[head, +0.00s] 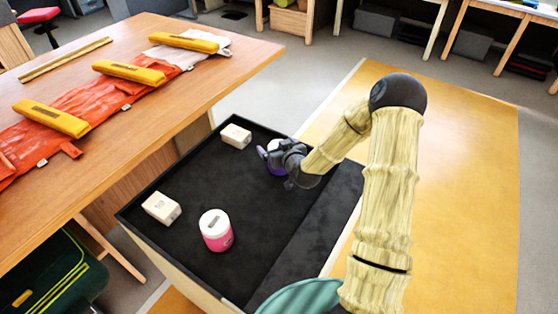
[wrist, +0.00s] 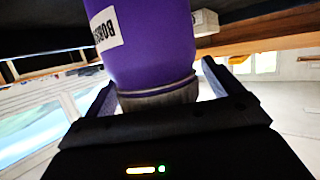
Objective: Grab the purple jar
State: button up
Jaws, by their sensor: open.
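The purple jar (head: 275,168) stands in the black-lined tray (head: 235,185), mostly hidden behind my gripper in the head view. In the wrist view the purple jar (wrist: 150,45) fills the upper middle, with a white label and a grey lower band in the picture. My gripper (head: 272,157) is at the jar. In the wrist view my gripper (wrist: 158,90) is open, with one finger on each side of the jar. I cannot tell whether either finger touches it.
A pink jar with a white lid (head: 216,231) and two pale boxes, one near (head: 161,207) and one far (head: 236,136), stand in the same tray. A wooden table (head: 190,85) with orange cloth and yellow bars is at the left.

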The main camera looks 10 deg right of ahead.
jog(key=shift+w, duration=0.1)
dwell(0.5)
jog(key=c, duration=1.1)
jog(key=shift+r, duration=0.15)
notch_tip(320, 180, up, 10)
jog(key=shift+f, duration=0.15)
